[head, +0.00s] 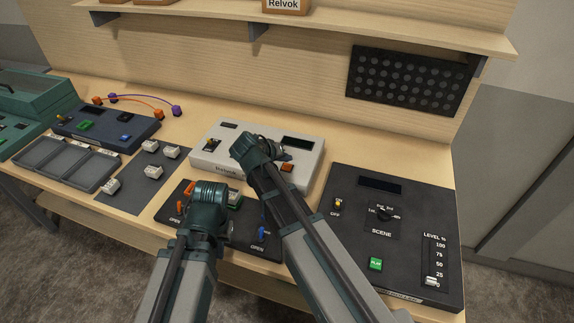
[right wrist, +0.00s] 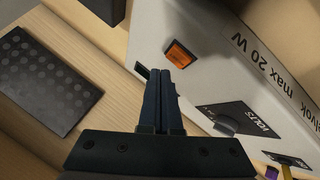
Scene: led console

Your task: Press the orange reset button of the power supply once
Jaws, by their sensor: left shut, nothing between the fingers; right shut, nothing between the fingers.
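The power supply (head: 213,143) is a pale box with Relvok lettering in the middle of the bench. Its orange reset button (head: 287,168) is on the right part of its top. The right wrist view shows the button (right wrist: 180,53) in a dark frame, unobstructed. My right gripper (head: 283,154) is shut and empty over the power supply. In the right wrist view its fingertips (right wrist: 159,74) are close to the button in the picture but do not cover it; the gap in height is unclear. My left gripper (head: 222,190) is shut over the dark panel in front, its fingertips mostly hidden.
The dark panel (head: 183,190) has orange and blue levers. A scene console (head: 340,240) with a green button and slider stands to the right. Trays (head: 60,165), small white modules and a blue-grey box (head: 100,128) lie left. A shelf (head: 330,28) overhangs the back.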

